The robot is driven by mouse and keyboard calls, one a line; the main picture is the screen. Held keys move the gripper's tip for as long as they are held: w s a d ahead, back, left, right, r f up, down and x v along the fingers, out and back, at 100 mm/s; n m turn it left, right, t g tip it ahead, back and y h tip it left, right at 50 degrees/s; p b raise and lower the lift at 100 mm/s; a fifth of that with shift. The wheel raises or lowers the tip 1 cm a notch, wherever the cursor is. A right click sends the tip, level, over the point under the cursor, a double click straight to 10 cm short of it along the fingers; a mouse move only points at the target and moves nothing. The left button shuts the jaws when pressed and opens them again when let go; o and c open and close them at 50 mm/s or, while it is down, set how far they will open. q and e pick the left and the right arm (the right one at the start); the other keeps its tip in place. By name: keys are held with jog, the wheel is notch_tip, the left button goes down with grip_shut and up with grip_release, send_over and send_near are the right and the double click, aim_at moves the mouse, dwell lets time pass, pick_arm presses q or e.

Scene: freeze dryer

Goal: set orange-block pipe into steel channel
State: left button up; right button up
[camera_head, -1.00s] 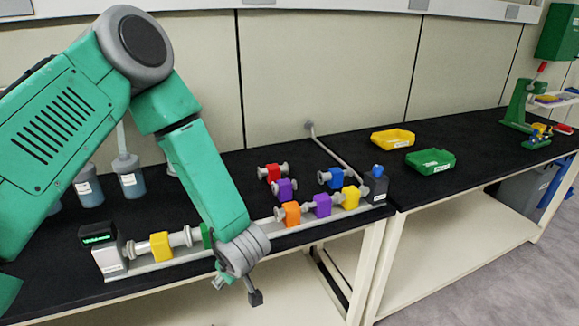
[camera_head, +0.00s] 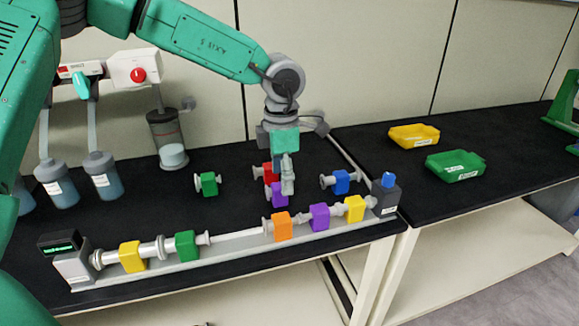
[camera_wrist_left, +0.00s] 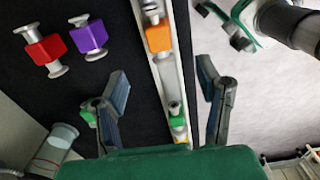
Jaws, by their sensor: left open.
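The orange-block pipe (camera_head: 281,227) lies in the steel channel (camera_head: 190,266), left of a purple-block pipe (camera_head: 319,217). It also shows in the left wrist view (camera_wrist_left: 158,37), in the channel strip ahead of my fingers. My left gripper (camera_head: 287,185) is high over the bench, by the red-block pipe (camera_head: 268,169) and the loose purple-block pipe (camera_head: 273,194), hiding part of them. In the left wrist view (camera_wrist_left: 165,95) its fingers are spread and empty, with the channel between them. Dark, finger-like parts at that view's top right may be my right gripper (camera_wrist_left: 228,27); their state is unclear.
The channel also holds a yellow-block pipe (camera_head: 132,257), a green-block pipe (camera_head: 187,245) and another yellow-block pipe (camera_head: 355,208). Loose green-block (camera_head: 208,184) and blue-block (camera_head: 341,182) pipes lie behind.

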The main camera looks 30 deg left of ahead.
aim_at(279, 217)
pick_arm(q)
jog(key=f, duration=0.3)
jog(key=a+f, duration=0.1)
jog(key=f, duration=0.7)
jog(key=shift+s+a+f, duration=0.15)
jog(key=shift+a+f, duration=0.05)
jog(key=shift+d+f+b, duration=0.3)
jog(key=shift+f, duration=0.3)
jog(key=shift+d+f, duration=0.2)
jog(key=shift+d, duration=0.1)
jog(key=shift+a, duration=0.4)
grip_shut()
